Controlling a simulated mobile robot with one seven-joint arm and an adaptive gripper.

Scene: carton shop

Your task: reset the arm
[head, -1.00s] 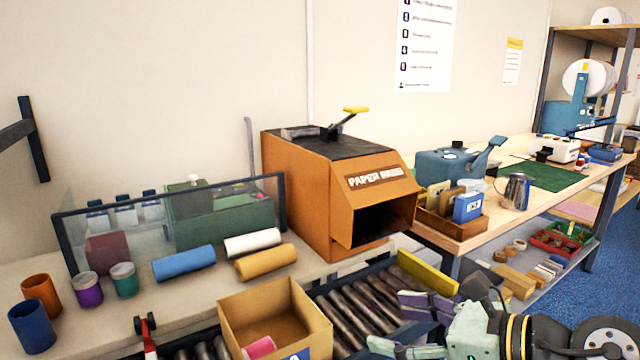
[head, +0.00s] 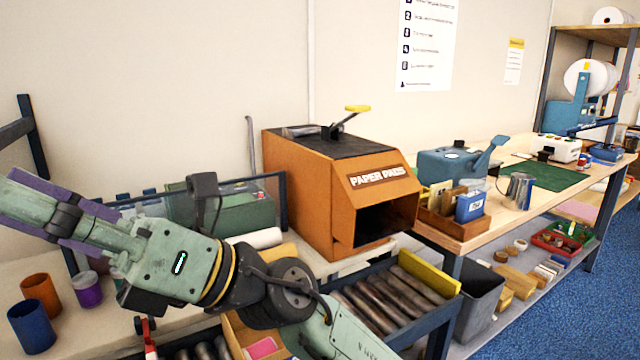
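My gripper (head: 25,205) shows at the left of the head view, its purple-padded fingers pointing left to the picture's edge. The arm crosses the lower left, in front of the bench and the carton. The fingers overlap in this side view and the tips run near the edge, so their opening is unclear. No object shows between them. The open carton (head: 237,335) on the rollers is mostly hidden behind my arm, with a pink roll (head: 262,348) in it.
The orange paper-pads machine (head: 290,190) stands behind the roller conveyor (head: 375,305). An orange cup (head: 40,292), a blue cup (head: 32,325) and a purple-labelled jar (head: 87,290) stand below my gripper. A grey bin (head: 482,300) stands under the wooden workbench (head: 470,245) at right.

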